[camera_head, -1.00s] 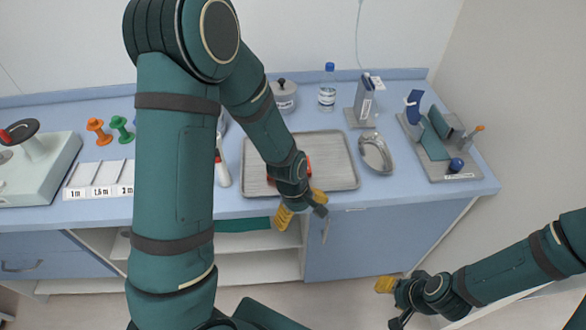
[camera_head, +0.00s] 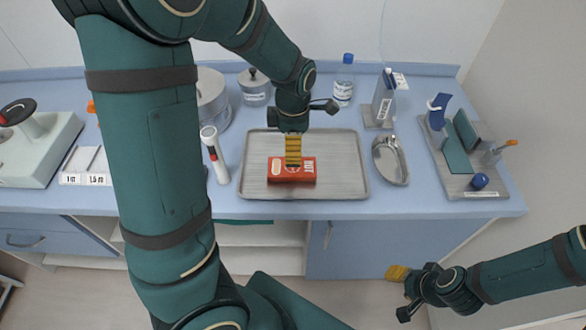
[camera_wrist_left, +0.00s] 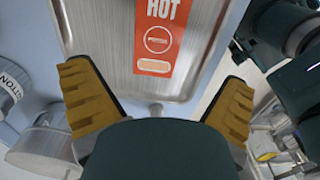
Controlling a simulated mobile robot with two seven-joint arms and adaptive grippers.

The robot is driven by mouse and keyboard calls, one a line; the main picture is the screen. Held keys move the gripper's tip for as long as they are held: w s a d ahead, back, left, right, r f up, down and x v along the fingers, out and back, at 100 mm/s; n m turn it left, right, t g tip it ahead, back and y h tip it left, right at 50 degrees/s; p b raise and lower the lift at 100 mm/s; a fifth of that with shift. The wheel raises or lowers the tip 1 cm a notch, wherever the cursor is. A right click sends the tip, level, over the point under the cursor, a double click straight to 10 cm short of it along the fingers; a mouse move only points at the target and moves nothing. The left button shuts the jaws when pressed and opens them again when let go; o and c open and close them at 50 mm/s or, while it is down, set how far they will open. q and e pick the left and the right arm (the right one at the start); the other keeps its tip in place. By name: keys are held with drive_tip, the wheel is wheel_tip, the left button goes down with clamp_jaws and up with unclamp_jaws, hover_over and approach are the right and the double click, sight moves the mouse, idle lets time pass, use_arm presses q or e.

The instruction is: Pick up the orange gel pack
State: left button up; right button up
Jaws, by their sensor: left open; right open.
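The orange gel pack (camera_head: 307,172) lies flat in the metal tray (camera_head: 345,183) on the blue counter. In the left wrist view the pack (camera_wrist_left: 160,40), with "HOT" printed on it, shows ahead of the fingers, centred between them. My left gripper (camera_head: 293,163) is open and points down over the pack, covering part of it in the head view. In the left wrist view its yellow fingers (camera_wrist_left: 160,100) are spread wide with nothing between them. My right gripper (camera_head: 392,272) is open and empty, low in front of the cabinet.
A kidney dish (camera_head: 390,160) and an instrument stand (camera_head: 470,193) stand right of the tray. A white handheld tool (camera_head: 217,158) lies to its left. A lidded pot (camera_head: 254,88) and a bottle (camera_head: 343,82) stand behind it.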

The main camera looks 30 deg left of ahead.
sight(292, 167)
use_arm(q)
wheel_tip(292, 167, down, 5)
drive_tip(key=shift+r+b, duration=0.1)
drive_tip(key=shift+b, duration=0.35)
drive_tip(key=f, duration=0.1)
drive_tip(key=f+b, duration=0.1)
drive_tip(key=f, duration=0.2)
drive_tip(key=shift+a+f, duration=0.1)
drive_tip(key=shift+a, duration=0.15)
drive_tip(key=shift+f, duration=0.45)
drive_tip(key=shift+c, duration=0.3)
drive_tip(key=c, duration=1.1)
wheel_tip(292, 167, up, 12)
drive_tip(key=p, duration=0.3)
drive_tip(key=shift+f, duration=0.25)
drive_tip(key=shift+c, duration=0.3)
wheel_tip(292, 167, up, 4)
drive_tip(key=p, duration=0.4)
drive_tip(key=shift+f, duration=0.15)
